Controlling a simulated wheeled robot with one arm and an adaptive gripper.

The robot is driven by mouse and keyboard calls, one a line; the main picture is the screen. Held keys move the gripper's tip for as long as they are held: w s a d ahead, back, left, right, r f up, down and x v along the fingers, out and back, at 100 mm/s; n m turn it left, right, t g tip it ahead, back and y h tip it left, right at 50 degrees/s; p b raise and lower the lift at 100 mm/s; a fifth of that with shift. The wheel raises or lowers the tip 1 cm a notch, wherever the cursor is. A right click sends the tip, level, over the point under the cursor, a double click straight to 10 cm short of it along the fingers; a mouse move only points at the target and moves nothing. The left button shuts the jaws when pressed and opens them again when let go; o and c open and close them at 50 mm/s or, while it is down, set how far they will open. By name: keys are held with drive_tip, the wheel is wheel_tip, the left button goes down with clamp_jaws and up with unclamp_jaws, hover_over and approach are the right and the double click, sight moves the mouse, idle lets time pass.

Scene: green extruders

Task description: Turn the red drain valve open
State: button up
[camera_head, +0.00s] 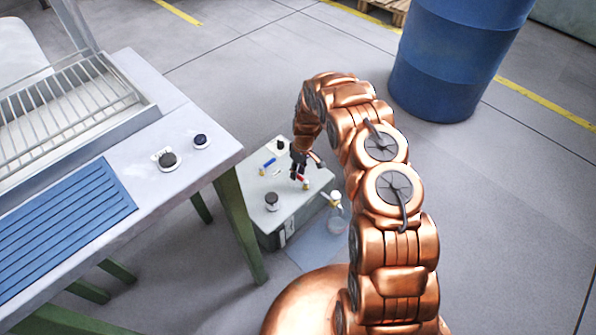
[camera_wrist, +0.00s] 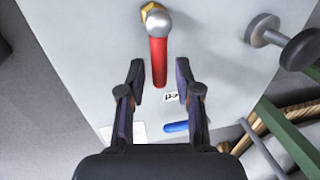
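The red drain valve handle (camera_wrist: 158,62) shows in the wrist view as a red lever, with a silver ball-shaped hub (camera_wrist: 158,24) and a brass fitting (camera_wrist: 150,9) at its top end. My gripper (camera_wrist: 159,80) is open, with one finger on each side of the lever's free end and a visible gap to each. In the head view my gripper (camera_head: 299,168) is over the top of a grey box (camera_head: 253,198), close by the small red handle (camera_head: 301,177). A blue handle (camera_wrist: 176,127) lies below the red one in the wrist view.
A dark round knob (camera_head: 271,199) stands on the box. A table with green legs (camera_head: 237,223) stands left of the box. A blue barrel (camera_head: 446,60) is at the back right.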

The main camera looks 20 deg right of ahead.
drive_tip(key=shift+o, duration=0.3)
drive_tip(key=shift+r, duration=0.1)
drive_tip(key=shift+w+d+r, duration=0.1)
drive_tip(key=shift+r, duration=0.35)
wheel_tip(320, 180, up, 11)
drive_tip(key=d, duration=0.2)
drive_tip(key=shift+w+f, duration=0.15)
drive_tip(key=shift+w, duration=0.3)
